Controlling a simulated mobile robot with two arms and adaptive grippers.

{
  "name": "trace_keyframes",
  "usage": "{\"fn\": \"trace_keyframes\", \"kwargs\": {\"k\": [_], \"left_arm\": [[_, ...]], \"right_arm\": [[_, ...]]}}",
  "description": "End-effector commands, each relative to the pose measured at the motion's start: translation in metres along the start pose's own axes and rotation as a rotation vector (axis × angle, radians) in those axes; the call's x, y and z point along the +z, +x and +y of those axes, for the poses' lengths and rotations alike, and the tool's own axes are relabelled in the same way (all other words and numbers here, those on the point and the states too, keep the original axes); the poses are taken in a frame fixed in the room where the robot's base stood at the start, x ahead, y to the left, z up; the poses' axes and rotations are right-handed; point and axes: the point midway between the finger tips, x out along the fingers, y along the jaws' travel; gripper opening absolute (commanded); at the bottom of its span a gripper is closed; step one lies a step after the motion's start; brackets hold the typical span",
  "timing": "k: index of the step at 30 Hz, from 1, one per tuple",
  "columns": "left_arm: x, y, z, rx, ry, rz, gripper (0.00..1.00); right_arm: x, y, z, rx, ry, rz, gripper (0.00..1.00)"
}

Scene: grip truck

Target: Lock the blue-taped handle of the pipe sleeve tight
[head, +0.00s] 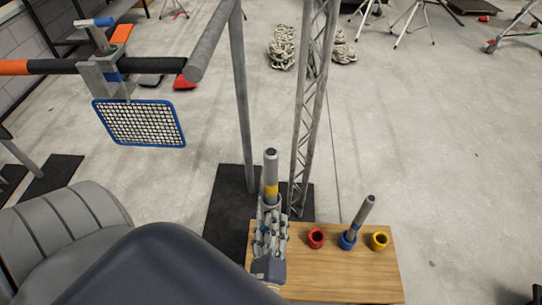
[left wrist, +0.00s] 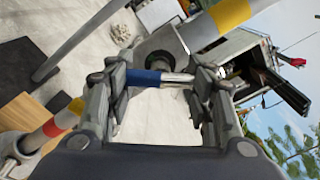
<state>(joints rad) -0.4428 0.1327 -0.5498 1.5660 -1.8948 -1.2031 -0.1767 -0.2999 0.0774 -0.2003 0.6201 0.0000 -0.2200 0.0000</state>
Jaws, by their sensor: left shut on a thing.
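In the left wrist view, a short steel handle with blue tape (left wrist: 143,78) runs across between the two jaws of my left gripper (left wrist: 158,80), which is shut on it. A grey pipe sleeve (left wrist: 160,48) with a dark opening sits just beyond the handle. A yellow-banded pipe (left wrist: 232,12) shows close by at the upper right. In the head view, my left gripper (head: 270,212) is above the wooden table's left end, at an upright steel pipe with a yellow band (head: 271,188). There the gripper hides the handle. My right gripper is not in view.
The wooden table (head: 330,278) carries red (head: 316,238), blue (head: 347,242) and yellow (head: 380,241) cups; a pipe (head: 363,212) leans in the blue one. A lattice post (head: 310,100) and grey post (head: 241,100) stand behind. A blue-framed mesh panel (head: 140,123) hangs at left.

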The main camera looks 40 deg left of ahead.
Motion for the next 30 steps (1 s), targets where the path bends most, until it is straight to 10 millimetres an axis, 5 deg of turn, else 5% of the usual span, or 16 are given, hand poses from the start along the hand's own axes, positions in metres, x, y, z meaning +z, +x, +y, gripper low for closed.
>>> {"fn": "trace_keyframes", "kwargs": {"k": [18, 30], "left_arm": [[0.001, 0.000, 0.002, 0.000, 0.544, 0.002, 0.25], [0.001, 0.000, 0.004, 0.000, 0.716, 0.003, 0.25]], "right_arm": [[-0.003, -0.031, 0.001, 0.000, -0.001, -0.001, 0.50], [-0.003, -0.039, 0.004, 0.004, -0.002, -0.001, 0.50]]}}
